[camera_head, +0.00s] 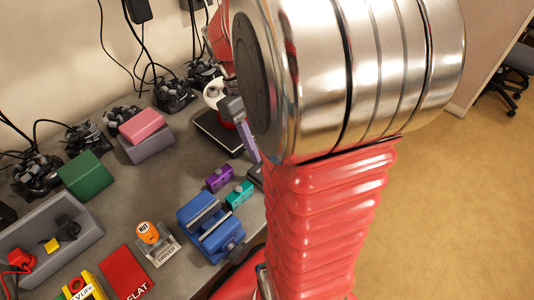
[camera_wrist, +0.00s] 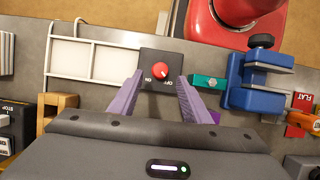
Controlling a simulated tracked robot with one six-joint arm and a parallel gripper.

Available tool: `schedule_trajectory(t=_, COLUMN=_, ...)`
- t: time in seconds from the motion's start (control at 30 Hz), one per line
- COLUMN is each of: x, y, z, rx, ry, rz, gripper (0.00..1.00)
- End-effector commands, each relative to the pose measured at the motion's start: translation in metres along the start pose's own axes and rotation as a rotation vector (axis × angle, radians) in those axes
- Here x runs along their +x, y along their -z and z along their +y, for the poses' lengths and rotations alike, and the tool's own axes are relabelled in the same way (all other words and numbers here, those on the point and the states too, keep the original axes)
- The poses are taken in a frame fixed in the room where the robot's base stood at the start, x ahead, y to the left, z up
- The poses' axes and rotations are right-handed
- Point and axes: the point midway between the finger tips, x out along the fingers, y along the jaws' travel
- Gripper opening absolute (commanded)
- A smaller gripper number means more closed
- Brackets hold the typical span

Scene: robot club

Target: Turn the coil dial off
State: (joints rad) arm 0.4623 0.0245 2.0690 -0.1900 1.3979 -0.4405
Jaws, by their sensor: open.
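The coil dial is a round red knob (camera_wrist: 160,70) on a small dark box (camera_wrist: 148,57) with ON and OFF lettering, in the upper middle of the wrist view. A small white mark shows on the knob; I cannot tell surely which label it points at. My gripper (camera_wrist: 160,80) is open, its two purple fingers on either side of the box's near part, with nothing held. Whether the fingers touch the box is unclear. In the head view one purple finger (camera_head: 241,128) shows beside my arm, which hides most of the dial area.
A teal block (camera_wrist: 209,82) and a blue vise (camera_wrist: 255,85) stand close right of the fingers. A white divided tray (camera_wrist: 88,60) lies left.

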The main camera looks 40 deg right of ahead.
Motion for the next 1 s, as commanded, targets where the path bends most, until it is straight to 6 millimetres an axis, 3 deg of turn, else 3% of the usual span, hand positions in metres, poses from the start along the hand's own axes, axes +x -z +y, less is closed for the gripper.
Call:
schedule_trajectory(t=0.3, x=-0.057, y=0.001, z=0.000, rx=0.000, ry=-0.001, rz=0.003, gripper=0.44)
schedule_trajectory(t=0.5, x=-0.080, y=0.001, z=0.000, rx=-0.001, ry=0.000, rz=0.002, gripper=0.44)
schedule_trajectory(t=1.0, x=-0.086, y=0.000, z=0.000, rx=0.000, ry=0.000, rz=0.001, gripper=0.44)
